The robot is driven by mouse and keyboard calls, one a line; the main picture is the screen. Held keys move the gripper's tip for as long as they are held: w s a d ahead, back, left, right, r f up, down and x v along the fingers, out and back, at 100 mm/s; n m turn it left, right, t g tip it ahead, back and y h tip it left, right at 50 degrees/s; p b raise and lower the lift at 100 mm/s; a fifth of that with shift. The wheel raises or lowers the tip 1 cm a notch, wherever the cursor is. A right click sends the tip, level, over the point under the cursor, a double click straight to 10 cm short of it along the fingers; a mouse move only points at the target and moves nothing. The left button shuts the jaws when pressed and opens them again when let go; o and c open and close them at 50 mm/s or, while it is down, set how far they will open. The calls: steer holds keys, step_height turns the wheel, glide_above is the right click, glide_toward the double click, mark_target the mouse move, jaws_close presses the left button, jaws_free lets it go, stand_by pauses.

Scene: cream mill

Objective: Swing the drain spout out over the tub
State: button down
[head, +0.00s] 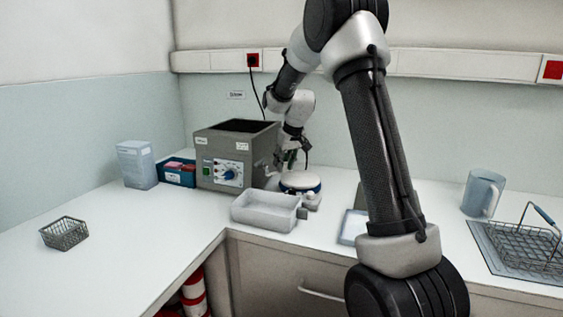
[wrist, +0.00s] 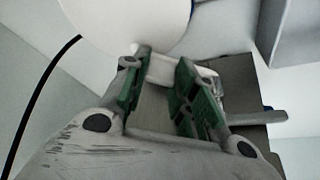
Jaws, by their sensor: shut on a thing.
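The grey box-shaped machine (head: 222,153), with a dial on its front, stands on the corner counter. The drain spout (head: 273,171) is a small grey part at its right side, partly hidden by my gripper. My gripper (head: 291,161) is at this side, above and behind the tub. In the wrist view my gripper (wrist: 160,85) has its green-padded fingers around a pale piece, which I take to be part of the spout; its far end is unclear. The pale tub (head: 262,222) sits on the counter in front of the machine.
A round white-topped device (head: 300,181) with a blue base stands close to the gripper, right of the machine. A blue box (head: 178,176) and a carton (head: 137,164) stand left. A wire basket (head: 65,233) is front left. The left counter is mostly clear.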

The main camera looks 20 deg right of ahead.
steer(key=s+m, duration=0.1)
steer(key=s+m+h, duration=0.1)
steer(key=m, duration=0.1)
steer(key=shift+s+a+m, duration=0.15)
steer(key=shift+a+m, duration=0.05)
steer(key=shift+m, duration=0.1)
steer(key=shift+s+a+m+h, duration=0.2)
steer(key=shift+s+m+h, duration=0.3)
steer(key=shift+m, duration=0.5)
steer(key=s+a+m+g+h, duration=0.2)
steer(key=a+m, duration=0.5)
steer(key=m, duration=0.7)
steer(key=shift+s+a+m+g+h, duration=0.15)
steer(key=shift+s+m+g+h, duration=0.25)
steer(key=shift+s+g, duration=0.7)
steer(key=shift+w+g, duration=0.3)
steer(key=shift+g, duration=0.1)
steer(key=c, duration=1.1)
jaws_free()
